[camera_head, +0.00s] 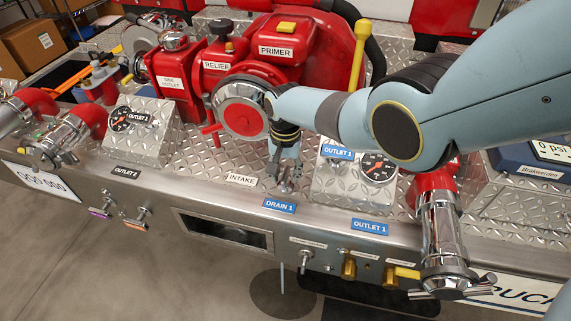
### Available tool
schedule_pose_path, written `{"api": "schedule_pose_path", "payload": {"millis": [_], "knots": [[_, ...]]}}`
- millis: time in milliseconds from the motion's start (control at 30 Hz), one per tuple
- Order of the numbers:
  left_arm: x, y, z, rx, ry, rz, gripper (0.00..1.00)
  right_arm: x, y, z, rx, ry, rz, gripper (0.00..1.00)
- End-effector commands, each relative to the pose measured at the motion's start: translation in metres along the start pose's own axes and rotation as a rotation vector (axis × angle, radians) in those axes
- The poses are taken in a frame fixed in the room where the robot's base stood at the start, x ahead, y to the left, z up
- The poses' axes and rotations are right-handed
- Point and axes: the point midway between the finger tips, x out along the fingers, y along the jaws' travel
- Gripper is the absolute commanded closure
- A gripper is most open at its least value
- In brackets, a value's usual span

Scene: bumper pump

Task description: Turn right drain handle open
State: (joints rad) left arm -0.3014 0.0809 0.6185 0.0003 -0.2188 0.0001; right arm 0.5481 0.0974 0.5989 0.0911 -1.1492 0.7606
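My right gripper (285,172) points down at the pump panel's top edge, its arm coming in from the right. Its fingers look spread, at a small metal drain handle (287,186) just behind the blue DRAIN 1 label (279,206). The fingers partly hide the handle, and I cannot tell whether they touch it. My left gripper is not in view.
The red pump body (262,74) stands behind the gripper. A gauge (377,168) and a chrome outlet (440,230) are to the right. Yellow-handled valves (349,268) and a metal lever (304,260) stick out from the front panel. Another outlet (62,137) is at left.

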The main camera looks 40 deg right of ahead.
Motion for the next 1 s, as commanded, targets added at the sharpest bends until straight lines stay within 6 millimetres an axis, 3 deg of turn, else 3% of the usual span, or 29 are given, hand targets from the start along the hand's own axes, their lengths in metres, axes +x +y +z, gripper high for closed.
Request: {"api": "schedule_pose_path", "payload": {"millis": [267, 700, 1000], "knots": [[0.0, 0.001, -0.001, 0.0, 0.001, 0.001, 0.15, -0.025, 0.0, 0.0, -0.001, 0.002, -0.002, 0.65], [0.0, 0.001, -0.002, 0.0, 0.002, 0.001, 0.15, -0.107, 0.0, 0.0, 0.0, 0.001, 0.0, 0.65], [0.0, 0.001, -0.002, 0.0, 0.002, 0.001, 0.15, -0.118, 0.001, 0.0, 0.0, -0.001, 0.001, 0.65]]}}
